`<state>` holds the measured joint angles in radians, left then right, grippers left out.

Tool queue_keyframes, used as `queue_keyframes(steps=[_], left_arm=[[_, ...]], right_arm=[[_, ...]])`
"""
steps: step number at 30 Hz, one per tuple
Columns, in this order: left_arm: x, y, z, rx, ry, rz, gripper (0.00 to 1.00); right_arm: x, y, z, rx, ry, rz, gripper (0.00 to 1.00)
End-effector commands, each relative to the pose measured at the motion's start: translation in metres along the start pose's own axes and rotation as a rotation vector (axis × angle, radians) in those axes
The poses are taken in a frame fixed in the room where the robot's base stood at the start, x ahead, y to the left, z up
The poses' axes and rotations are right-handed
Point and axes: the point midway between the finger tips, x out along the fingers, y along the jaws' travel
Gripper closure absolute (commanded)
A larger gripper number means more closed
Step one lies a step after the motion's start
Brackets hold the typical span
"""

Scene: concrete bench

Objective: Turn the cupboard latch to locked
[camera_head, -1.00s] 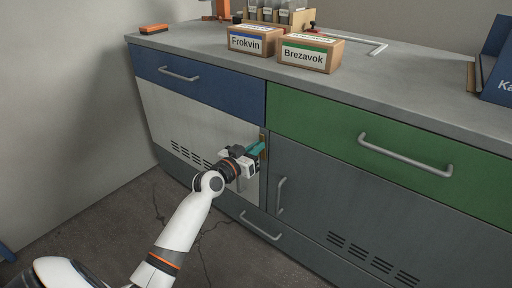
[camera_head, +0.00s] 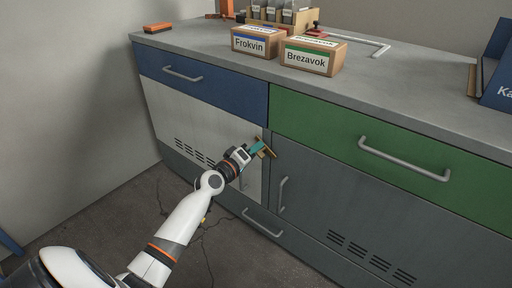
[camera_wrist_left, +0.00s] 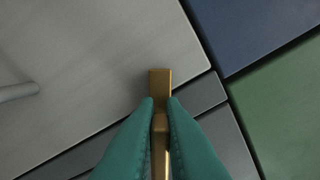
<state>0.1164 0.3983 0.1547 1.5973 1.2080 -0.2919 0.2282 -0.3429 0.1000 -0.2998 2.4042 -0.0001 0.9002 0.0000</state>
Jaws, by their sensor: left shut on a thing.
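The brass cupboard latch (camera_head: 270,149) sits near the seam between the pale door (camera_head: 205,128) and the dark grey door (camera_head: 345,185). It looks tilted in the head view, and my arm hides part of its surroundings. My left gripper (camera_head: 258,148) is shut on the latch. In the left wrist view the latch (camera_wrist_left: 160,80) lies between the teal fingertips (camera_wrist_left: 160,104), with its squared end showing beyond them over the pale door's edge. My right gripper is not in view.
A blue drawer (camera_head: 200,83) and a green drawer (camera_head: 375,130) are above the doors. The dark door's handle (camera_head: 282,194) is close to the right of my gripper. Boxes labelled Frokvin (camera_head: 256,42) and Brezavok (camera_head: 312,57) stand on the bench top (camera_head: 410,90).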

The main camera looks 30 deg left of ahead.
Motion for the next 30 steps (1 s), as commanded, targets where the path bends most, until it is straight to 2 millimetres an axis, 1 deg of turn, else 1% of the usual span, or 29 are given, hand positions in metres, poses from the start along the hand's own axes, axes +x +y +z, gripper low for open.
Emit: queue_keyframes(steps=[6, 15, 22, 30], left_arm=[[0.0003, 0.0024, 0.0017, -0.198, -0.004, -0.001, 1.00], [0.0004, 0.0054, 0.0008, -0.416, -0.005, -0.002, 1.00], [0.0003, 0.0072, 0.0003, -0.510, -0.005, -0.002, 1.00], [0.0004, 0.0079, 0.0000, -0.549, -0.005, -0.002, 1.00]], right_arm=[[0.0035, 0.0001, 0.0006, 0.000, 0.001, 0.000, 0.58], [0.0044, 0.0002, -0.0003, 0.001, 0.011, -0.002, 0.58], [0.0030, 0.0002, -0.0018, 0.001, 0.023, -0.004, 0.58], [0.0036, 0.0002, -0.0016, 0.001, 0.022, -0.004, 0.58]])
